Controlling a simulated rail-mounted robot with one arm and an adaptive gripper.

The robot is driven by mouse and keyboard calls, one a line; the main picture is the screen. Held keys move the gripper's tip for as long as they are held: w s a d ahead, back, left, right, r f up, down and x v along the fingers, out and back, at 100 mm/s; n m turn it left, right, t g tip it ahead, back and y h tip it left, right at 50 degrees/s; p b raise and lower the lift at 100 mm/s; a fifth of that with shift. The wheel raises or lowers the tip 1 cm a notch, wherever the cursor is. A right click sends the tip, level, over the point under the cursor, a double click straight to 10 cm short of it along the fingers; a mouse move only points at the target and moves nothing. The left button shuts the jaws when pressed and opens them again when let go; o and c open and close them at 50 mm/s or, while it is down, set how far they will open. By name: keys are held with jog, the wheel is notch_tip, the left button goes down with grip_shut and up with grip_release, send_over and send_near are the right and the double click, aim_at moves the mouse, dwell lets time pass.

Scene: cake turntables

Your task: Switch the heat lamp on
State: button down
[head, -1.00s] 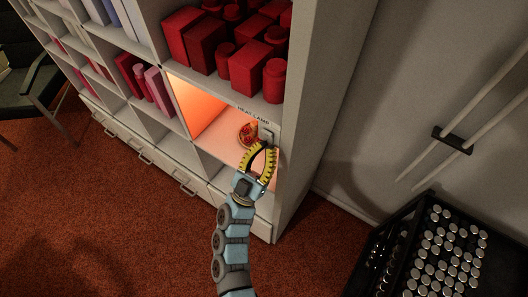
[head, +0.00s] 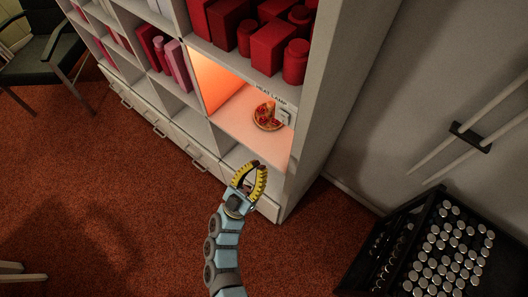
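The heat lamp compartment (head: 232,126) is a shelf bay glowing orange, brightest on its left wall. A "HEAT LAMP" label (head: 271,95) is on the bay's upper right edge. A small pale switch (head: 285,117) sits just below the label, by the right side of the bay. A pizza-like round item (head: 267,116) with red topping lies on the bay floor. My gripper (head: 257,166) has yellow ribbed fingers, slightly apart at the tips with nothing between them. It is in front of and below the bay, clear of the switch.
Red boxes and jars (head: 255,38) fill the shelf above. Drawers with handles (head: 160,130) run along the shelf's base. A black crate of silver-capped items (head: 445,245) stands at the right. A dark chair (head: 45,55) is at upper left. The red carpet (head: 90,190) in front is mostly open.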

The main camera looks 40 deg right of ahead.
jog(key=shift+v, duration=0.9)
